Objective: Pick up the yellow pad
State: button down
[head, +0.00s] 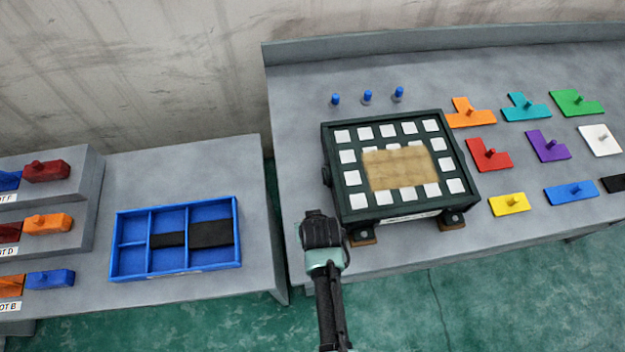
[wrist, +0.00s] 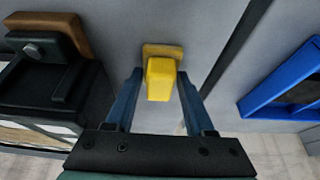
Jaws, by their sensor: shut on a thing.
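The yellow pad (wrist: 161,80) is a small yellow block with a flat, darker yellow plate at its far end. In the wrist view it sits between the two dark blue fingers of my gripper (wrist: 160,86), which is shut on it. In the head view my gripper (head: 322,232) is by the front edge of the right table, just left of the dark green board's front corner. My gripper hides the pad there. I cannot tell whether the pad touches the table. A separate flat yellow piece with a knob (head: 510,204) lies on the table to the right.
The dark green board (head: 337,205) with white squares and a tan centre stands close on the right. A blue divided tray (head: 175,272) sits on the left table (head: 190,170), across a gap. Coloured knobbed pieces lie at the right. Blue pegs (head: 367,97) stand behind the board.

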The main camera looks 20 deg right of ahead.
notch_tip(320, 180, up, 10)
dwell(0.6)
